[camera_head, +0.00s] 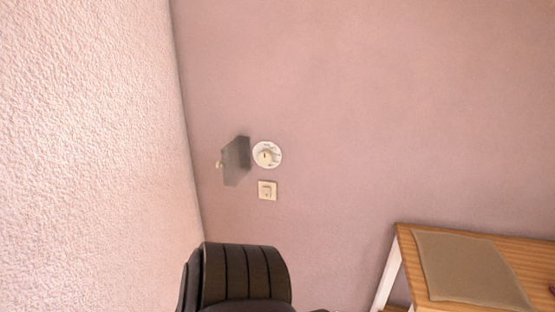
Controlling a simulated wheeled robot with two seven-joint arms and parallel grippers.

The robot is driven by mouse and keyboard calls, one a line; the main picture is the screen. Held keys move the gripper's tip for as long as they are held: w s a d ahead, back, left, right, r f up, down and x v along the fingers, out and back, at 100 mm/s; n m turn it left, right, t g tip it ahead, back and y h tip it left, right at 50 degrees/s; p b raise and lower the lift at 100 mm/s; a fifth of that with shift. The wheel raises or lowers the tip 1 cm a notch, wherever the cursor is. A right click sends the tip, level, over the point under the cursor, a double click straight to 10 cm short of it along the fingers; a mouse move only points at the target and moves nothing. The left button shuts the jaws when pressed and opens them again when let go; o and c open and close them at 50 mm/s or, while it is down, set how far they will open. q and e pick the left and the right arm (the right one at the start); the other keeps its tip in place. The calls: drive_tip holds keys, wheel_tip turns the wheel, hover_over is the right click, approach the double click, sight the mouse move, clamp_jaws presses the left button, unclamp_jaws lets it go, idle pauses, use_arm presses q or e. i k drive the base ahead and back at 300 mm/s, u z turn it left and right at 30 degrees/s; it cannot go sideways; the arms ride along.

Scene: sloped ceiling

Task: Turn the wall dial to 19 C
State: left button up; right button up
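The wall dial (266,154) is a round white disc with a cream knob at its middle, on the pink wall left of the picture's centre. Small dark marks show around the knob, but the numbers and the setting are too small to read. A grey panel (236,162) stands out from the wall just left of the dial, with a small pale knob at its left side. I cannot tell whether it is a swung-open cover or a separate box. Neither of my grippers is in view.
A cream switch plate (268,191) sits just below the dial. A black ribbed shape, perhaps a chair back (240,276), stands at the bottom. A wooden table (404,243) with a beige mat (470,268) is at lower right. A rough wall (85,150) fills the left.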

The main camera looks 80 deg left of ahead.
sight(265, 157)
drive_tip(key=i, duration=1.15)
drive_tip(key=u, duration=1.45)
